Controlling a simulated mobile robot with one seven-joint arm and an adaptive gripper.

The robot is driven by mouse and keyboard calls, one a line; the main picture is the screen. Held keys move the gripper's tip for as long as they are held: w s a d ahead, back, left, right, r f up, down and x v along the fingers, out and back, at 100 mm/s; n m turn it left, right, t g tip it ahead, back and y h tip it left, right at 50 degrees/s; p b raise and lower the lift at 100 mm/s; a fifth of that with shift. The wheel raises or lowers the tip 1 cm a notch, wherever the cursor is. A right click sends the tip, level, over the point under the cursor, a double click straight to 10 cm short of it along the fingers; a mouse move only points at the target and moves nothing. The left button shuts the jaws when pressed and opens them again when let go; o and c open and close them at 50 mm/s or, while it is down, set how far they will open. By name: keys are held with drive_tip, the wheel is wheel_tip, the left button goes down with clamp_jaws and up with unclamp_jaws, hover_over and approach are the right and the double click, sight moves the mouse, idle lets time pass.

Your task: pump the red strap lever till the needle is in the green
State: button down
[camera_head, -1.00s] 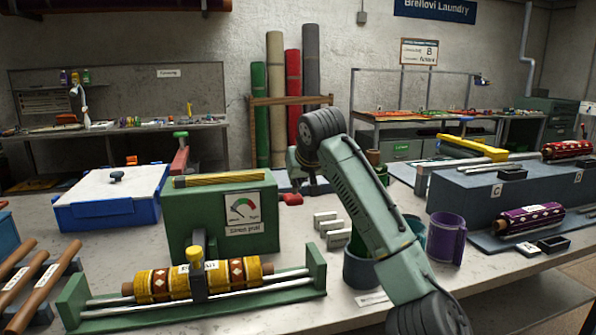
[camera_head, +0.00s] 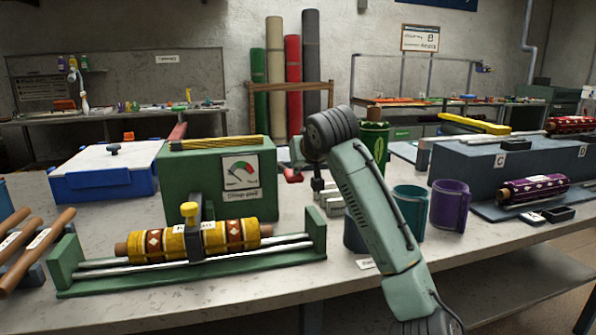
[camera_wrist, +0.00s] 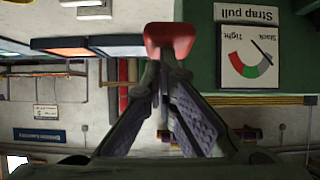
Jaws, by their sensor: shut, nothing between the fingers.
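The red lever (camera_wrist: 168,38) shows as a red block right at the fingertips of my gripper (camera_wrist: 167,66) in the wrist view, which is upside down. The fingers are shut and empty; I cannot tell whether they touch the lever. In the head view the red lever end (camera_head: 293,175) sticks out at the right side of the green box (camera_head: 185,183), beside my gripper (camera_head: 316,184), which is partly hidden by my arm. The strap pull gauge (camera_wrist: 250,57) has grey, green and red bands. Its needle appears to lean to the grey, Slack side.
A yellow patterned roll (camera_head: 155,243) lies in a green frame before the box. A blue bin (camera_head: 100,183) is at left.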

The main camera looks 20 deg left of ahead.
sight(299, 182)
drive_tip(key=shift+t+y, duration=0.5)
drive_tip(key=shift+t, duration=0.3)
drive_tip(key=f+b, duration=0.4)
drive_tip(key=shift+s+d+f, duration=0.2)
drive_tip(key=shift+s+f, duration=0.05)
drive_tip(key=shift+s, duration=0.1)
wheel_tip(299, 182, down, 2)
drive_tip(key=t+y+b, duration=0.1)
drive_tip(key=b, duration=0.3)
drive_tip(key=shift+s+d, duration=0.1)
drive_tip(key=shift+s, duration=0.05)
drive_tip(key=shift+f, duration=0.15)
